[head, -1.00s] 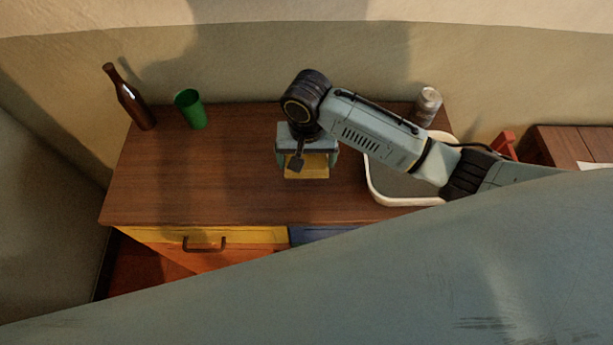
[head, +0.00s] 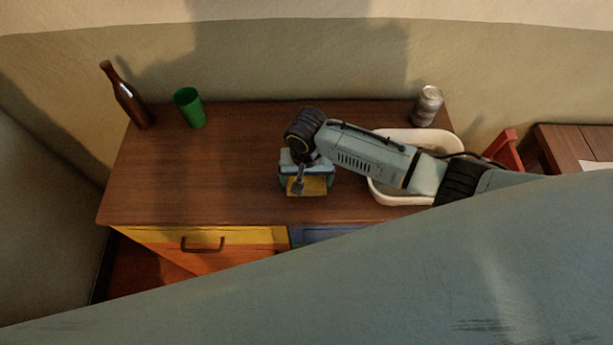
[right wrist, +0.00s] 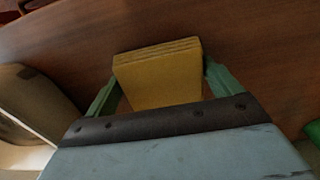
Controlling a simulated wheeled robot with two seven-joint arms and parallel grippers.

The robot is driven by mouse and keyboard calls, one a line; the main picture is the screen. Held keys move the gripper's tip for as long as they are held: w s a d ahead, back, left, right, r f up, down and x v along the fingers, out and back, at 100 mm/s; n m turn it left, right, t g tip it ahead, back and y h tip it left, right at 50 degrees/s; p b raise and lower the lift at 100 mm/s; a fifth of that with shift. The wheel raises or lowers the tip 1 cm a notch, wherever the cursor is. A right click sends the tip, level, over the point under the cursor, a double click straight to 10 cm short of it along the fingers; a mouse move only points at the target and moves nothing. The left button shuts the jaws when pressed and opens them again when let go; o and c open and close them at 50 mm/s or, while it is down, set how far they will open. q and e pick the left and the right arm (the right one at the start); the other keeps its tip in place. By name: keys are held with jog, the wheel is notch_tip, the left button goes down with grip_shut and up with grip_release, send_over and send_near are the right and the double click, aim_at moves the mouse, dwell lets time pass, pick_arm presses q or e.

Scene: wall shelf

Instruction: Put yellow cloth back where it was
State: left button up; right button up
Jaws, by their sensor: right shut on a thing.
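The yellow cloth (head: 309,187) is a folded, block-like bundle with stacked layers along its edge. It shows large in the right wrist view (right wrist: 160,75), between the two green fingers. My right gripper (head: 306,184) is shut on it, over the front middle of the wooden cabinet top (head: 190,175). Whether the cloth touches the top cannot be told. My left gripper is not in view.
A white tub (head: 384,194) stands right of the gripper, partly under my right arm. A metal can (head: 427,106) is behind it. A brown bottle (head: 127,97) and green cup (head: 189,107) stand back left. A yellow drawer (head: 255,235) and blue drawer (head: 312,234) are in front.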

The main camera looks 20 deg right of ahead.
aim_at(306, 179)
jog(key=o, duration=0.6)
jog(key=shift+f, duration=0.15)
notch_tip(306, 179, up, 12)
jog(key=shift+r+p, duration=0.2)
jog(key=shift+p, duration=0.5)
